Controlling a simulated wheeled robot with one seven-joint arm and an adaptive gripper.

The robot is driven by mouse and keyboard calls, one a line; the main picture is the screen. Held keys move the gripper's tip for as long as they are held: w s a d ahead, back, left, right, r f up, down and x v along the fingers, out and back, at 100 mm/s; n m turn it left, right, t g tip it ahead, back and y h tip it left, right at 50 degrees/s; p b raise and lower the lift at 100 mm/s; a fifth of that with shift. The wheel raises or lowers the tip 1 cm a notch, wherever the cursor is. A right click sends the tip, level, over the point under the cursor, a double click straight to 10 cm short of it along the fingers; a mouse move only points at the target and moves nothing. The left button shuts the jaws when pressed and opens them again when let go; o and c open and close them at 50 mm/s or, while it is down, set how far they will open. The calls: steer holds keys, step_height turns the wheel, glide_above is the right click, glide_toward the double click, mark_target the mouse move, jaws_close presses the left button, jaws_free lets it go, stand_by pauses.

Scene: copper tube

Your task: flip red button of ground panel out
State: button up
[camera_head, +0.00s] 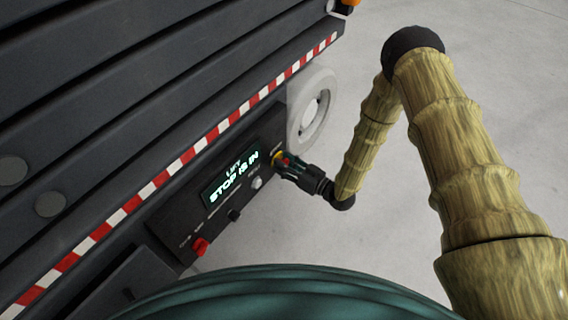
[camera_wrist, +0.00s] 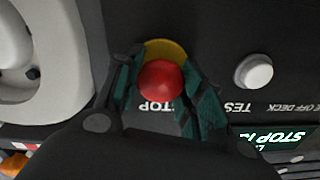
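The red button (camera_wrist: 161,82) sits on a yellow base (camera_wrist: 168,48) on the dark ground panel (camera_head: 219,205), with the word STOP printed beside it. In the head view the red button (camera_head: 285,161) shows partly at the panel's upper right end. The panel's display (camera_head: 232,180) reads "LIFT STOP IS IN". My gripper (camera_wrist: 158,88) is at the button, with its green-padded fingers apart on either side of it. Whether the fingers touch the button I cannot tell. In the head view my gripper (camera_head: 284,164) points left at the panel.
A white button (camera_wrist: 254,71) marked TEST sits beside the red one. A red knob (camera_head: 200,246) is at the panel's lower end. A pale wheel (camera_head: 312,104) stands behind the panel, under a red-and-white striped edge (camera_head: 212,134). Grey floor (camera_head: 490,70) is clear to the right.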

jaws_close()
steer(key=shift+p+v, duration=0.75)
steer(key=shift+v, duration=0.15)
steer(key=shift+w+d+f, duration=0.1)
steer(key=shift+w, duration=0.05)
steer(key=o, duration=1.2)
jaws_free()
steer(key=shift+d, duration=0.15)
steer(key=shift+a, duration=0.25)
steer(key=shift+d, duration=0.1)
steer(key=v, duration=1.2)
